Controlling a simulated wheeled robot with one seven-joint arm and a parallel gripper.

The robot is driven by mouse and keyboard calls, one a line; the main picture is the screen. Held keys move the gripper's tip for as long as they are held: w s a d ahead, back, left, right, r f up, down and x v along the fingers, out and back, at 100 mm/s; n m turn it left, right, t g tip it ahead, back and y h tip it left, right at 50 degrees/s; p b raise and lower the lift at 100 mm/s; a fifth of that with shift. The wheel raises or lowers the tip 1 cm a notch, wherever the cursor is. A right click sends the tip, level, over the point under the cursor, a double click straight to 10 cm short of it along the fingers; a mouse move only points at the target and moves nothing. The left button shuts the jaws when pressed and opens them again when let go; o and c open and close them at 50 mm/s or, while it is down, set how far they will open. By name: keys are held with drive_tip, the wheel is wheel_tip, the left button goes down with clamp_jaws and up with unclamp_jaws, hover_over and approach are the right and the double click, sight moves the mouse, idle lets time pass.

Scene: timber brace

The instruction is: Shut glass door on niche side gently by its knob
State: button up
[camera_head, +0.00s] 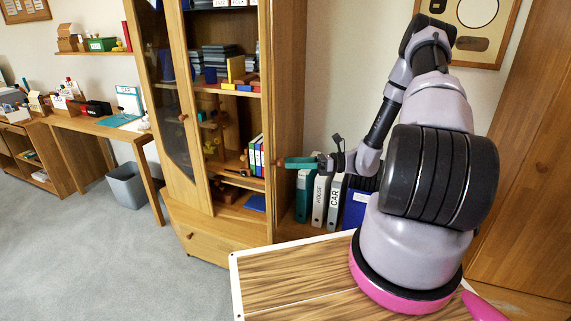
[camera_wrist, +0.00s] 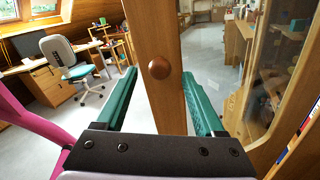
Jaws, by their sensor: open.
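The wooden cabinet (camera_head: 228,228) has glass doors. One door on the niche side stands open, its wooden stile (camera_head: 266,90) nearly edge-on in the head view. In the wrist view this stile (camera_wrist: 153,30) rises ahead of me, with a round brown knob (camera_wrist: 159,67) facing me. My gripper (camera_head: 287,162) is open with green fingers, in front of the niche. In the wrist view the fingers (camera_wrist: 159,70) lie either side of the knob, with nothing held. Whether they touch the stile I cannot tell. The other glass door (camera_head: 172,95) has its own knob (camera_head: 183,117).
The niche holds several binders (camera_head: 320,200) just below my gripper. Shelves inside the cabinet hold books and a yellow block (camera_head: 236,68). A wood-grained board (camera_head: 290,270) lies in front. Open grey carpet (camera_head: 90,250) spreads at the left, with a bin (camera_head: 127,186) by the desk.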

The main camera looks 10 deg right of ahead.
drive_tip(key=shift+x, duration=1.35)
clamp_jaws()
idle(0.4)
